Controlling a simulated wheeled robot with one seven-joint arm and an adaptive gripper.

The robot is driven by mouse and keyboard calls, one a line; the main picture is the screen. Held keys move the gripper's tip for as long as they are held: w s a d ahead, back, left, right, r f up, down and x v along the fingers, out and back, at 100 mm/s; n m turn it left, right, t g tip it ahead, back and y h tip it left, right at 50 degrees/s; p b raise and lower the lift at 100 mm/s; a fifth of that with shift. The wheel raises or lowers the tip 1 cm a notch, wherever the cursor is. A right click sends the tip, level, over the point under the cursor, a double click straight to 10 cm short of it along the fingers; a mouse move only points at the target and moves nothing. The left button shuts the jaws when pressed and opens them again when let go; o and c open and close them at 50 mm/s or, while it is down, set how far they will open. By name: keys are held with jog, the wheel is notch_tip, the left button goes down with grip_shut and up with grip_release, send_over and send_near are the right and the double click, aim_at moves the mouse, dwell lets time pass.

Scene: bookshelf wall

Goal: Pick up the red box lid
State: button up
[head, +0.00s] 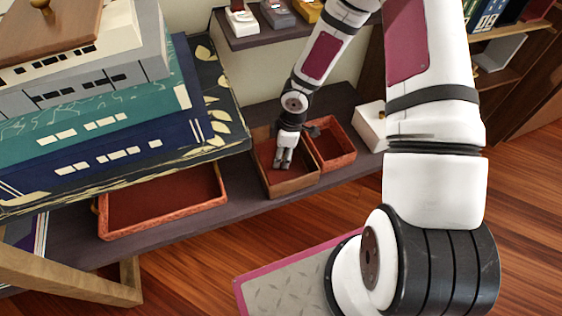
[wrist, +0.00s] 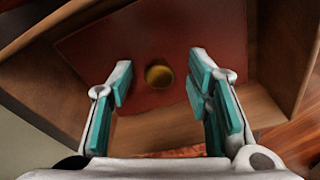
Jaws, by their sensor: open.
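The red box lid (wrist: 150,40) is a flat dark red panel with a round gold knob (wrist: 159,76) in its middle. It sits inside the walls of a brown wooden box (head: 292,187) on the low shelf. Its red surface also shows in the head view, partly hidden by my gripper (head: 283,164). In the wrist view my gripper (wrist: 160,78) is open above the lid, with the knob between its two fingers. The fingers look apart from the knob. The exact height above the lid cannot be told.
An orange-red tray (head: 345,157) stands right beside the wooden box, with a white box (head: 371,127) farther right. A larger red-rimmed tray (head: 165,226) lies to the left on the dark shelf (head: 250,212). Stacked large books (head: 110,150) overhang at the left.

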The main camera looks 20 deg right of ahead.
grip_shut()
jog(key=shift+r, duration=0.1)
